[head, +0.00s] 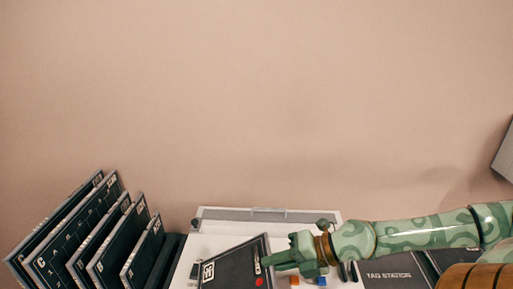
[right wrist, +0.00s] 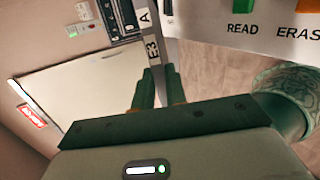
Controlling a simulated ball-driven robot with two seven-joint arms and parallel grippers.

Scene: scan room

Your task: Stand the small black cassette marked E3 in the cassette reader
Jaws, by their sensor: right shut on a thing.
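My right gripper (head: 268,262) is shut on a black cassette (head: 236,264), holding its right side. The cassette is tilted, with a white label at its left and a red dot low on its face. In the right wrist view its edge label E3 (right wrist: 152,48) shows just beyond the fingers (right wrist: 158,88). The white cassette reader (head: 222,241) is behind and below the cassette, which hides part of it. In the right wrist view a white front marked READ and ERASE (right wrist: 255,22) is at upper right. I cannot tell whether cassette and reader touch. My left gripper is not in view.
Several larger black cassettes (head: 92,238) stand leaning in a row at the left. A dark surface marked TAG STATION (head: 388,274) lies at the right, below my right arm. A grey object (head: 504,155) is at the right edge. A plain wall fills the back.

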